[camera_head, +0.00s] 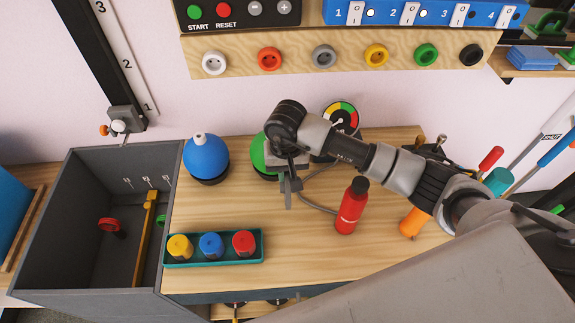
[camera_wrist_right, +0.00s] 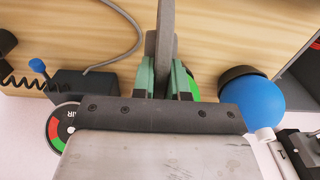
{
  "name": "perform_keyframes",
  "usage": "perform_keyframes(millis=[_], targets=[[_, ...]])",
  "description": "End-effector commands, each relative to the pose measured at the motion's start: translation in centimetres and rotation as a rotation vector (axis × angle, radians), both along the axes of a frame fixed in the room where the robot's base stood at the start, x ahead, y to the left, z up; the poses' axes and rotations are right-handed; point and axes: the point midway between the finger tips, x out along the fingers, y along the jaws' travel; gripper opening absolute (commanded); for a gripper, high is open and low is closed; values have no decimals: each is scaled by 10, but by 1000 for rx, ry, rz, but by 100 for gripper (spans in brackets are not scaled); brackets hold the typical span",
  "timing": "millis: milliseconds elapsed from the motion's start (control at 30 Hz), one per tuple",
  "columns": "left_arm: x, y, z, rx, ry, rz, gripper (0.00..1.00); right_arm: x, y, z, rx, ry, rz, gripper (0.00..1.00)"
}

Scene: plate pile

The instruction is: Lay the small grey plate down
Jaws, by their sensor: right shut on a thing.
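My right gripper (camera_head: 290,188) is over the wooden worktop, in front of the green ball. In the right wrist view its green-grey fingers (camera_wrist_right: 167,78) are shut on a grey, thin, upright thing, which I take to be the small grey plate (camera_wrist_right: 165,35), seen nearly edge-on. In the head view the plate is hard to tell apart from the grey gripper parts. Whether its lower edge touches the worktop cannot be told. My left gripper is not in view.
A blue ball (camera_head: 206,157) and a partly hidden green ball (camera_head: 257,153) stand at the back. A teal tray (camera_head: 215,262) holds yellow, blue and red pieces at the front left. A red bottle (camera_head: 350,210) stands right of the gripper. The worktop (camera_head: 295,240) between tray and bottle is clear.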

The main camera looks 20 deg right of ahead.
Motion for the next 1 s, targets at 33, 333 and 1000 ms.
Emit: perform_keyframes(millis=[33,333,1000], targets=[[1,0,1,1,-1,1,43,0,0,-2,2,-1,-1,0],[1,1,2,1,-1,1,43,1,1,-32,2,-4,-1,0],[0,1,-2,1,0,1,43,-1,0,-36,0,1,0,39]])
